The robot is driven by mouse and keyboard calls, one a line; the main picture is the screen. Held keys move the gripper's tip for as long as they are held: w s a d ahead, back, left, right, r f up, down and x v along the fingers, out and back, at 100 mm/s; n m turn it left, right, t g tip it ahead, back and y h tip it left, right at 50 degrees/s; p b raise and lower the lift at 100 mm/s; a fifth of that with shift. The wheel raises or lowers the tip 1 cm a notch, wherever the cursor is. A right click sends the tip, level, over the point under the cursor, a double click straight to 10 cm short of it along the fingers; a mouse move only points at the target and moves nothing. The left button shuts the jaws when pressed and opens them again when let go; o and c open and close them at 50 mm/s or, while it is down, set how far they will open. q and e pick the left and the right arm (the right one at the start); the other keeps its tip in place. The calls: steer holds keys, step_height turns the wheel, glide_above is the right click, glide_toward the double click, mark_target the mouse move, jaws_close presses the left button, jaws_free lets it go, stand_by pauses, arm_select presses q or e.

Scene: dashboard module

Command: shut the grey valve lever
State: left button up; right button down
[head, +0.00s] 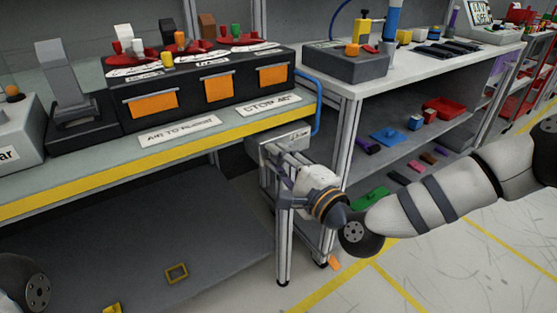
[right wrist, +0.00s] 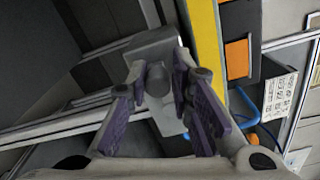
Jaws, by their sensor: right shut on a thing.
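A grey valve unit (head: 284,141) sits below the yellow front edge of the workbench, at its right end. My right gripper (head: 282,178) is at this unit, and its wrist hides part of the lever in the head view. In the right wrist view, the purple-padded fingers of my right gripper (right wrist: 160,90) stand on either side of the grey valve lever (right wrist: 157,76), with its rounded end between them. The gripper is shut on the lever. Only a part of my left arm shows at the lower left of the head view; its gripper is out of frame.
The workbench (head: 60,203) carries a black panel with orange flaps (head: 216,88) and red knobs above. A blue handle (head: 315,105) stands close to the right of the valve unit. A second bench (head: 440,67) with a shelf of small parts is at right.

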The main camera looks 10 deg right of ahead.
steer(key=shift+s+f, duration=0.1)
steer(key=shift+f, duration=0.3)
steer(key=c, duration=1.5)
jaws_free()
steer(key=shift+r, duration=0.2)
steer(key=v, duration=1.2)
steer(key=shift+r, duration=0.1)
